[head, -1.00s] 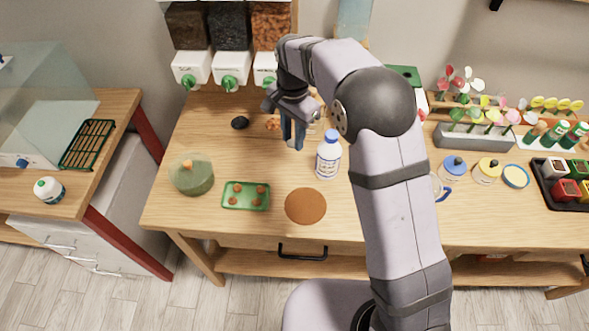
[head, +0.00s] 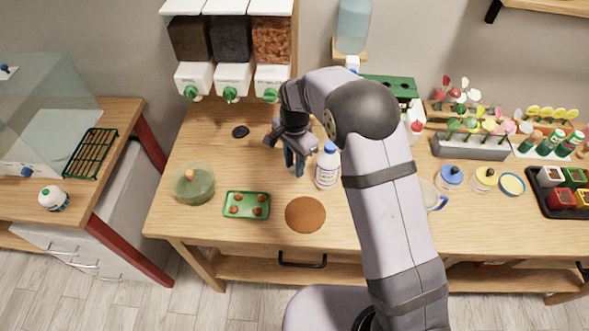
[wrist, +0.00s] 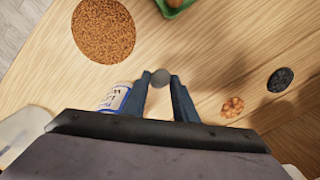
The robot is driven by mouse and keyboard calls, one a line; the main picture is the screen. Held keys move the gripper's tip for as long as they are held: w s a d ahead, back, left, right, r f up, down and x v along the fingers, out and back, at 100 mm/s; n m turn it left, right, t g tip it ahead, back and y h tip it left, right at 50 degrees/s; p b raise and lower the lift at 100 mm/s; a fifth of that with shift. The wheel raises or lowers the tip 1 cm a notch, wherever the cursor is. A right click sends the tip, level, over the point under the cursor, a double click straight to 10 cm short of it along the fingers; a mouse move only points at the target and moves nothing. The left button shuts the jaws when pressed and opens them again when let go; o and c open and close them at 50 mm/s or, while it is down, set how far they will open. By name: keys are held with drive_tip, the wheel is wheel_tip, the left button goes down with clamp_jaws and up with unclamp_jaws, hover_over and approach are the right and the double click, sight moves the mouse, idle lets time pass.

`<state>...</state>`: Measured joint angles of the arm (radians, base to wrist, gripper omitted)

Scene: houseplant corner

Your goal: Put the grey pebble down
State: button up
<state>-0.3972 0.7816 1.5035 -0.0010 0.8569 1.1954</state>
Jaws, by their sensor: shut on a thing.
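My gripper (head: 295,172) is shut on the grey pebble (wrist: 160,77), which shows as a small round grey thing between the fingertips in the wrist view (wrist: 160,80). In the head view the pebble cannot be made out. The gripper is over the wooden table (head: 170,232), just left of a white bottle with a blue cap (head: 327,168). A round brown mat (head: 305,215) lies in front of the gripper and also shows at the upper left of the wrist view (wrist: 103,31). The pebble's height above the table is hard to tell.
A green tray with several brown balls (head: 246,216) and a green-tinted round container (head: 194,184) stand left of the mat. A dark pile (head: 240,131) and an orange-brown cluster (wrist: 232,106) lie farther back. Jars (head: 450,177) stand at right. Table between tray and dark pile is bare.

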sight(294, 168)
drive_tip(key=shift+f+p, duration=0.7)
drive_tip(key=shift+f, duration=1.15)
drive_tip(key=shift+f, duration=0.1)
drive_tip(key=shift+f, duration=0.15)
drive_tip(key=o, duration=1)
wheel_tip(294, 168, up, 12)
drive_tip(key=b, duration=0.4)
drive_tip(key=shift+r, duration=0.25)
